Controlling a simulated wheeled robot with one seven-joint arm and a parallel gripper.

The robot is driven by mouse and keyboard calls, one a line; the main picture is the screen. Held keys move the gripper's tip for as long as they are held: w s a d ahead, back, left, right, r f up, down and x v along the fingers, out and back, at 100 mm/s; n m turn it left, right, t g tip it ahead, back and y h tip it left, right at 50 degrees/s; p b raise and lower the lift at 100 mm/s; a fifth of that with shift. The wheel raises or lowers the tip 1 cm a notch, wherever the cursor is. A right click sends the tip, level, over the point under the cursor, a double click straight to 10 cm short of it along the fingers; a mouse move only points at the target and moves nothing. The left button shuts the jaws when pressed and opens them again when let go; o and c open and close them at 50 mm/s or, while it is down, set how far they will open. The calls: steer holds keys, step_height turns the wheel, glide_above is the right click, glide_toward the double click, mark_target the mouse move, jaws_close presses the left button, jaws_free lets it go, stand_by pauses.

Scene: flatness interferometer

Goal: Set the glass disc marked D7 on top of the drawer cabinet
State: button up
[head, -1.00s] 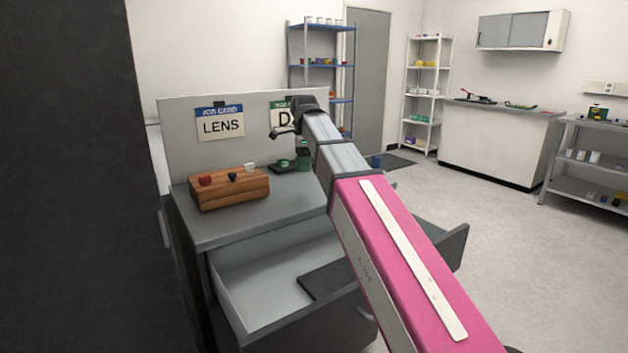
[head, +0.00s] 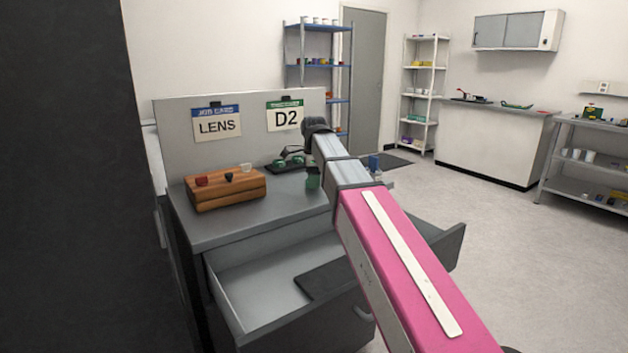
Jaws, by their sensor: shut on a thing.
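The grey drawer cabinet (head: 215,228) stands in front of me with its top drawer (head: 250,290) pulled out. A dark flat pad (head: 325,280) lies in the drawer. My gripper (head: 313,182) hangs from my wrist over the right part of the cabinet top, partly hidden by my own arm. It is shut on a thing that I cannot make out. I cannot pick out the glass disc marked D7, nor read any D7 mark.
On the cabinet top are a wooden block with small knobs (head: 226,192) and a dark tray with green items (head: 279,167). A back panel (head: 170,135) carries cards reading LENS (head: 217,125) and D2 (head: 285,116). Bare top lies in front of the block. Shelves and a counter stand farther back.

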steer(key=o, duration=0.9)
steer(key=shift+f, duration=0.1)
step_height(320, 180, up, 12)
steer(key=shift+r, duration=0.15)
